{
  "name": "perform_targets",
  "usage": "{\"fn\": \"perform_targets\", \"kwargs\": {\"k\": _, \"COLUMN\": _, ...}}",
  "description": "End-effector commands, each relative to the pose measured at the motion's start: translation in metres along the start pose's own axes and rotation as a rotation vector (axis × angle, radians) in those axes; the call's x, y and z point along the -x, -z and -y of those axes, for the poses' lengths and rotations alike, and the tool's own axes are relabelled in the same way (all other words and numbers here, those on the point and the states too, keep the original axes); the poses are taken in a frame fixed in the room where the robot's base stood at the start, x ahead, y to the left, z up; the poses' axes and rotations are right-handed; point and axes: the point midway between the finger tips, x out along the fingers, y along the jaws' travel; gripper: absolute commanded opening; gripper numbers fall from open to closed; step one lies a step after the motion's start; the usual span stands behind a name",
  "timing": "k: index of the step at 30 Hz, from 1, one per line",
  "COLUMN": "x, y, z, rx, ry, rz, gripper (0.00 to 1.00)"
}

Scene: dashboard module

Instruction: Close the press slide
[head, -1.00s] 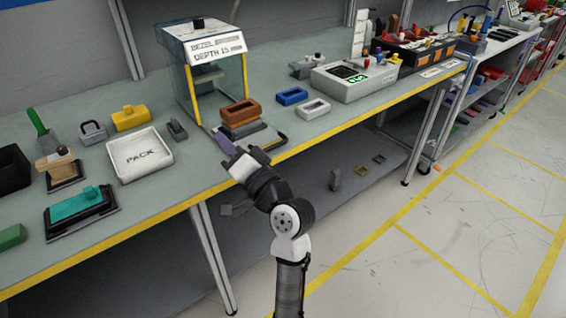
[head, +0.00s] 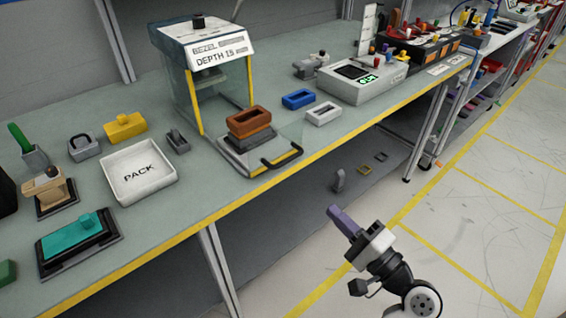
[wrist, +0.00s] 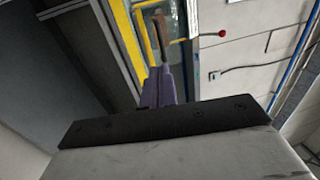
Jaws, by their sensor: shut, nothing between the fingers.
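The press (head: 200,48) stands on the bench, with a "BEZEL DEPTH 15" sign on its hood and clear sides. Its slide (head: 232,150) sticks out of the front toward the bench edge, so it stands open. A dark bar handle (head: 284,160) is at the slide's front. A brown rectangular bezel (head: 249,121) sits on the slide on a grey block. My gripper (head: 337,212) has purple fingers, shut and empty. It is off the bench, to the right of and in front of the slide, touching nothing. In the wrist view its fingers (wrist: 167,88) point toward a yellow edge.
A white PACK tray (head: 140,172) and a teal-topped fixture (head: 75,237) are to the left. Blue (head: 298,98) and white (head: 323,113) frames and a tester box (head: 361,82) are to the right. The floor around my gripper is open.

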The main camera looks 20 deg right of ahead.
Motion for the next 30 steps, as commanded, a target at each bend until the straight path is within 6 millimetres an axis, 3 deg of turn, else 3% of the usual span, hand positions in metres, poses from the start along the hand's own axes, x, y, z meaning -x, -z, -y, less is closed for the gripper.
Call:
{"fn": "perform_targets", "kwargs": {"k": 2, "x": 0.006, "y": -0.001, "z": 0.000, "rx": -0.011, "ry": 0.004, "rz": -0.002, "gripper": 0.00}}
{"fn": "perform_targets", "kwargs": {"k": 5, "x": 0.000, "y": -0.001, "z": 0.001, "rx": -0.014, "ry": 0.006, "rz": 0.002, "gripper": 0.00}}
{"fn": "perform_targets", "kwargs": {"k": 21, "x": -0.105, "y": -0.001, "z": 0.004, "rx": -0.012, "ry": 0.005, "rz": 0.001, "gripper": 0.00}}
{"fn": "perform_targets", "kwargs": {"k": 30, "x": -0.131, "y": 0.000, "z": 0.001, "rx": -0.011, "ry": 0.004, "rz": -0.002, "gripper": 0.00}}
